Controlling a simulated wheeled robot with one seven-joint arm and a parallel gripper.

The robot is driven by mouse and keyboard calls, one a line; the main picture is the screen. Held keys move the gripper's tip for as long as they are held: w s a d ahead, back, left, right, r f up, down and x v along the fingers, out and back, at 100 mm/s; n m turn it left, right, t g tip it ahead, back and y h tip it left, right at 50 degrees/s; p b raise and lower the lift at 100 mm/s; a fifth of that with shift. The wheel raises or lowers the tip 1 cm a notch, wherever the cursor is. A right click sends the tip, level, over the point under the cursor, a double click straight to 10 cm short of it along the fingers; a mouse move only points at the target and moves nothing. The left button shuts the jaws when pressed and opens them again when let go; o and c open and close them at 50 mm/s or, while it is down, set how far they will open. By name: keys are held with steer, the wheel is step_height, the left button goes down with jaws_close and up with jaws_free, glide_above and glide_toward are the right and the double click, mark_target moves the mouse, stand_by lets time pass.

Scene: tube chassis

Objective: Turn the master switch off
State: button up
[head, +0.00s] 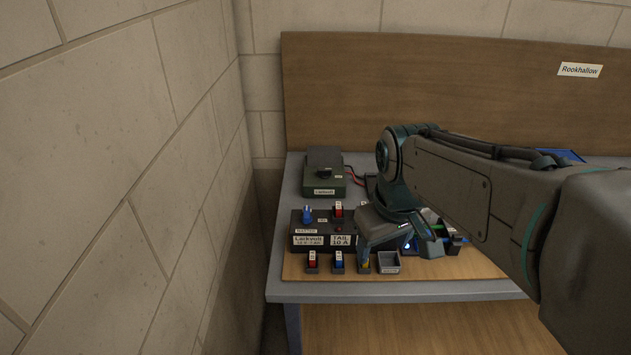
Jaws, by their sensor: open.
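A dark control box (297,246) stands on the wooden board at the front of the bench. On its top left is a blue knob (307,213), with a small label below it that seems to read MASTER. A small plate that may read ON is to its right; I cannot tell the knob's setting. My gripper (400,246) is open, pointing down over the right part of the box, to the right of the blue knob and apart from it. It hides much of the box's right side.
Several small coloured parts (312,262) stand in holders along the front, beside a small grey tray (388,263). A green box (325,186) with a black knob and red leads stands behind. A block wall (130,150) rises close on the left. A wooden backboard (400,90) closes the rear.

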steer(key=w+a+r+n+g+p, duration=0.1)
steer(key=w+a+r+n, duration=0.4)
steer(key=w, duration=0.5)
steer(key=n+g+p, duration=0.1)
steer(key=n, duration=0.7)
glide_above(307, 211)
step_height(307, 211, down, 14)
steer(key=shift+r+p, duration=0.15)
steer(key=shift+p, duration=0.45)
steer(key=c, duration=1)
